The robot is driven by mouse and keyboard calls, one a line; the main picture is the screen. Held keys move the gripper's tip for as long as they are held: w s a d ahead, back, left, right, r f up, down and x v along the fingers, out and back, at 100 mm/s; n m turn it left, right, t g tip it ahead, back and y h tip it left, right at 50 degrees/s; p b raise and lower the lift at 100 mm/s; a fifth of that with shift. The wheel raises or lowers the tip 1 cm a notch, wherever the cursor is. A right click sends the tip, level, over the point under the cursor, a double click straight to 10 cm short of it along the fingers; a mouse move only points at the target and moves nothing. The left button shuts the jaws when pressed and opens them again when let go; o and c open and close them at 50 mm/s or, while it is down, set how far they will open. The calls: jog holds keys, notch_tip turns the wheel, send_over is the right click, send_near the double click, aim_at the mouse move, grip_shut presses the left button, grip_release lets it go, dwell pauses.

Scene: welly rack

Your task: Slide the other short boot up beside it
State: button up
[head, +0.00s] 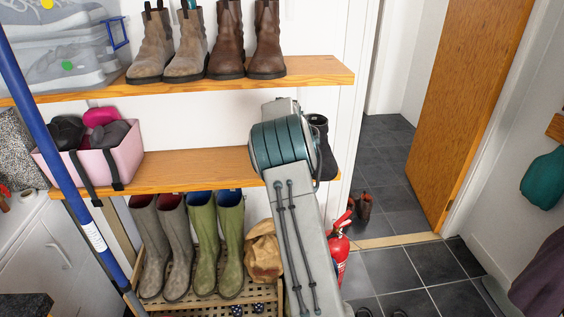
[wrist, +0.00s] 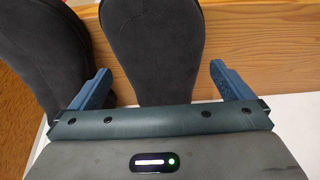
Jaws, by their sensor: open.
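In the wrist view, one dark grey boot (wrist: 153,40) stands in the gap between the fingers of my gripper (wrist: 160,68). A second dark boot (wrist: 45,45) is close by on its left, partly beyond the left finger. The fingers are open, one to each side of the first boot; I cannot tell if either touches. In the head view, part of a black short boot (head: 319,128) shows on the right end of the middle shelf (head: 190,165). My arm hides the rest of that spot and my gripper there.
Brown and tan ankle boots (head: 233,40) stand on the top shelf (head: 315,72). A pink basket (head: 125,155) sits left on the middle shelf. Tall grey and green wellies (head: 202,240) and a paper bag (head: 264,252) are below. A red extinguisher (head: 339,250) is right of my arm.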

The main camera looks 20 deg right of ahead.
jog(key=v, duration=0.9)
jog(key=shift+r, duration=0.15)
jog(key=s+a+r+n+y, duration=0.1)
jog(key=s+a+r, duration=0.1)
jog(key=s+a, duration=0.6)
jog(key=s+a+r+y, duration=0.15)
jog(key=s+a, duration=0.35)
jog(key=s, duration=0.7)
jog(key=s+a+f+n, duration=0.1)
jog(key=s+a+f, duration=0.1)
jog(key=s, duration=0.8)
jog(key=s+a+f+n+g+h, duration=0.1)
jog(key=s+a+f, duration=0.2)
jog(key=s, duration=0.7)
jog(key=shift+s+a+f+g, duration=0.2)
jog(key=shift+a+g, duration=0.1)
jog(key=shift+a, duration=0.45)
